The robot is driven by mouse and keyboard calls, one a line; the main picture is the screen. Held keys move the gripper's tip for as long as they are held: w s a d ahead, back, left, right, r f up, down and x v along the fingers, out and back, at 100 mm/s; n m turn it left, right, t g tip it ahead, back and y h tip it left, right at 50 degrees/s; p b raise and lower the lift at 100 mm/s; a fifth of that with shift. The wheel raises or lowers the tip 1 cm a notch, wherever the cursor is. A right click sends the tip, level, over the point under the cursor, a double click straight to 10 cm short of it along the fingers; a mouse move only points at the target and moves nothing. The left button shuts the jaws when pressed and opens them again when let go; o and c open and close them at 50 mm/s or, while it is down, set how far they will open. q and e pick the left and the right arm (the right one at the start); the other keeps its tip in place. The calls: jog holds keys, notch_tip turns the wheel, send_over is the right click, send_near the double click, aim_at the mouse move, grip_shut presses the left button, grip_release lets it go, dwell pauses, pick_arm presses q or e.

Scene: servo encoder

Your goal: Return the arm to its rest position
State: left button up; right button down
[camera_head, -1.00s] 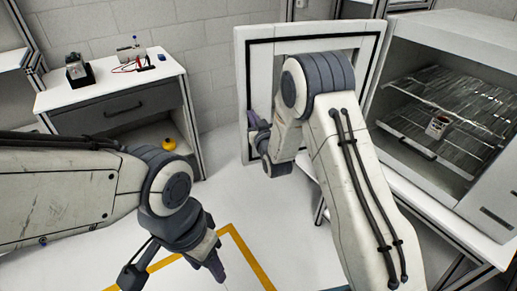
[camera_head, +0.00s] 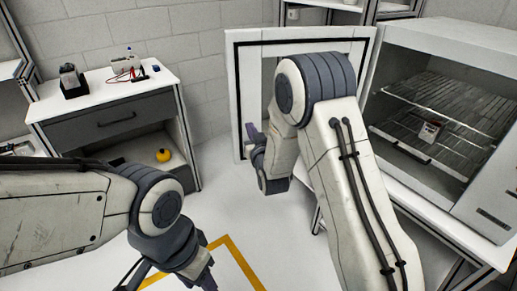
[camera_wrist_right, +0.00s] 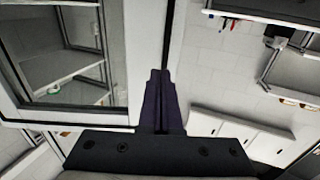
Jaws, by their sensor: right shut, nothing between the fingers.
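My right arm comes in from the lower right of the head view. Its gripper (camera_head: 255,146) is in front of the open white door, with the fingers pointing left. In the right wrist view the dark fingers of the right gripper (camera_wrist_right: 160,78) are together with nothing between them. My left arm comes in from the left, and its gripper (camera_head: 204,278) hangs low over the floor. The left gripper is partly cut off by the bottom edge, so its jaws are unclear.
The framed door (camera_head: 236,95) stands open beside the white oven-like cabinet (camera_head: 455,48). A small white item (camera_head: 429,132) sits on its wire rack. A drawer unit (camera_head: 115,120) with tools on top and a yellow object (camera_head: 163,155) stands left. Floor between is clear.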

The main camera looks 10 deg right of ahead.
jog(key=s+a+n+g+y+p, duration=0.1)
jog(key=s+a+n+g, duration=0.1)
jog(key=s+a+g, duration=0.6)
jog(key=s+a+n+g+y+p, duration=0.1)
jog(key=s+a+y, duration=0.15)
jog(key=s, duration=0.85)
jog(key=s+d+r+n+g+h+p, duration=0.1)
jog(key=s+g, duration=0.3)
jog(key=s, duration=0.8)
jog(key=s+d+r+n+g+h+p, duration=0.2)
jog(key=s+g, duration=0.3)
jog(key=s, duration=0.7)
jog(key=shift+d+r+n+h, duration=0.2)
jog(key=shift+r+n+h, duration=0.1)
jog(key=shift+h, duration=0.05)
jog(key=shift+w, duration=0.1)
